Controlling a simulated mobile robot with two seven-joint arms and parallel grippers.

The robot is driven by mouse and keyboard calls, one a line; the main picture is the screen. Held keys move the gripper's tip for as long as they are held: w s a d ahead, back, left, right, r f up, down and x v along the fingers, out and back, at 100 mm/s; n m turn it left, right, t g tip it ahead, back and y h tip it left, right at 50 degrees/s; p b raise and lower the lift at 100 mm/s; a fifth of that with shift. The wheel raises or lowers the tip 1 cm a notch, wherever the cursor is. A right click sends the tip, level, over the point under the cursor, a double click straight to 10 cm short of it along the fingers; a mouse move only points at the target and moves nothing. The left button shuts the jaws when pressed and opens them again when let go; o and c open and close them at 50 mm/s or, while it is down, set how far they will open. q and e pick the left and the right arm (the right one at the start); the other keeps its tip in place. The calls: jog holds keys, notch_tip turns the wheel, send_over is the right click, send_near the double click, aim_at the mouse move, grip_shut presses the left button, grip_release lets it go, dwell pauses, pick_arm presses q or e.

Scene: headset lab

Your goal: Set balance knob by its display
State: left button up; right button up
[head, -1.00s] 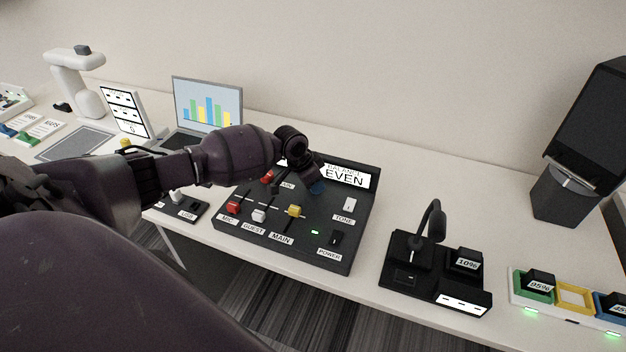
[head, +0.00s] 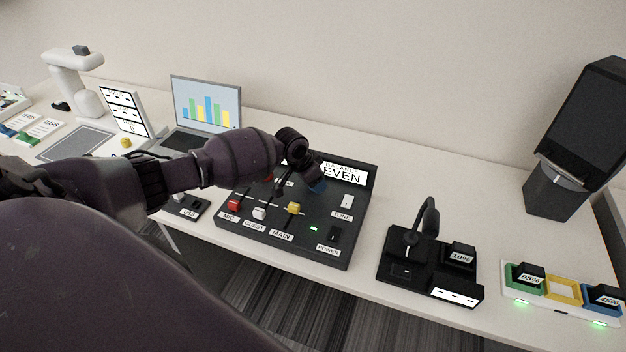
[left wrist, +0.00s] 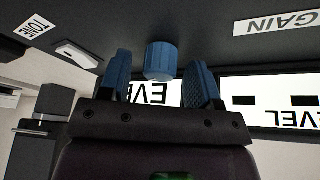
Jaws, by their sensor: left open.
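The dark mixer console (head: 335,238) stands on the desk in the head view. Its raised display (head: 345,172) reads "BALANCE EVEN". The blue balance knob (head: 318,186) is mostly hidden there by my left gripper (head: 305,188). In the left wrist view the ribbed blue knob (left wrist: 161,60) sits between the two blue fingertips of my left gripper (left wrist: 162,85). The fingers are open, with a gap on each side of the knob. The display (left wrist: 170,95) shows upside down behind the fingers. My right gripper is not in view.
Red, white and yellow sliders (head: 294,208), a power switch (head: 334,233) and a tone switch (head: 347,201) share the console. A laptop (head: 207,105) stands behind left. A black stand (head: 425,265) and a battery charger (head: 563,292) are to the right. Desk is clear behind the stand.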

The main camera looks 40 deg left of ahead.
aim_at(302, 193)
pick_arm(q)
jog(key=shift+s+a+r, duration=0.15)
jog(key=shift+r, duration=0.3)
jog(key=p+v, duration=0.1)
jog(key=v, duration=0.8)
jog(key=shift+r, duration=0.4)
jog(key=shift+s, duration=0.1)
